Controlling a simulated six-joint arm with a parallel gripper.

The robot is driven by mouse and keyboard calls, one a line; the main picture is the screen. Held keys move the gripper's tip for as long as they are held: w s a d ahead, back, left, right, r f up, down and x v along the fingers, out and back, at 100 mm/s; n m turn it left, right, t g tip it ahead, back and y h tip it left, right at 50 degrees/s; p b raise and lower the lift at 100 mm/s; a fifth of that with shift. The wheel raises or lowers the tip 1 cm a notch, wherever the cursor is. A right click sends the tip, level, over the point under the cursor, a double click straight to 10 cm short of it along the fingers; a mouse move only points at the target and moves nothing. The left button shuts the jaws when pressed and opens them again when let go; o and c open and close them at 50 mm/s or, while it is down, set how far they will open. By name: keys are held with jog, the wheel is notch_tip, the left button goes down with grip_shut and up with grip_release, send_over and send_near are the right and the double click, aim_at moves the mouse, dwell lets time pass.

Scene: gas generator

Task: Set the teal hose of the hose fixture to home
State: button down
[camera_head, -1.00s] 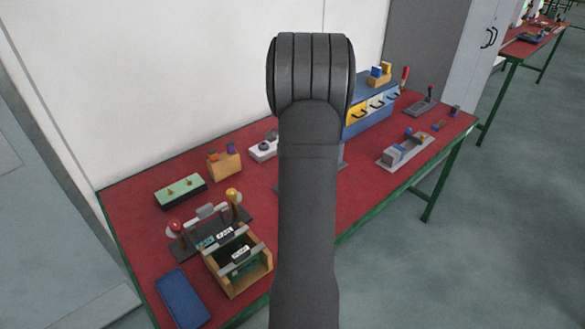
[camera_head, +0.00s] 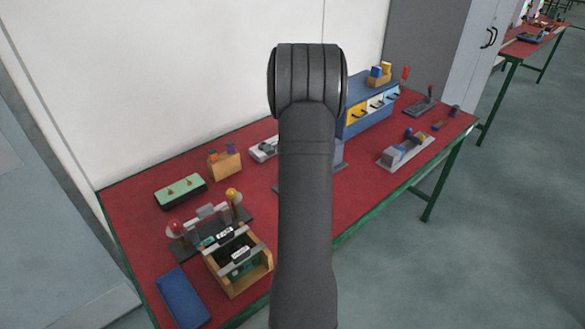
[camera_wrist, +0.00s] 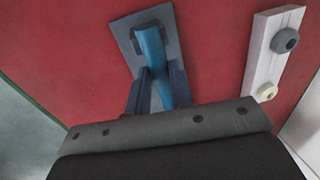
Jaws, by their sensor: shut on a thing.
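The teal hose (camera_wrist: 151,48) shows in the wrist view, rising from the grey plate (camera_wrist: 124,33) of the hose fixture on the red table. My gripper (camera_wrist: 158,82) has a finger on each side of the hose and is shut on it. The hose runs down between the fingers, and its lower end in the picture is hidden by the gripper body. In the head view my own arm covers the hose and my gripper. I cannot tell from here where the home position is.
A white block with two round knobs (camera_wrist: 268,52) stands to the right of the fixture. In the head view, a wooden box (camera_head: 266,262), a blue tray (camera_head: 183,297) and a green block (camera_head: 180,191) lie on the left. Blue drawers (camera_head: 366,112) stand at the back right.

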jog(key=shift+w+d, duration=1.15)
jog(key=shift+d, duration=0.05)
jog(key=c, duration=1.3)
grip_release()
jog(key=r, duration=0.5)
jog(key=s+d+r, duration=0.1)
jog(key=r, duration=0.5)
jog(key=s+d+r, duration=0.1)
jog(key=r, duration=0.5)
jog(key=shift+s+d, duration=0.2)
jog(key=a+f, duration=0.1)
jog(key=f, duration=0.4)
jog(key=w+f, duration=0.1)
jog(key=f, duration=0.5)
jog(key=w+a+f, duration=0.1)
jog(key=f, duration=0.5)
jog(key=shift+w+a+f, duration=0.1)
jog(key=shift+w+a, duration=0.05)
jog(key=shift+a, duration=0.15)
jog(key=shift+s+a, duration=0.35)
jog(key=shift+s, duration=0.05)
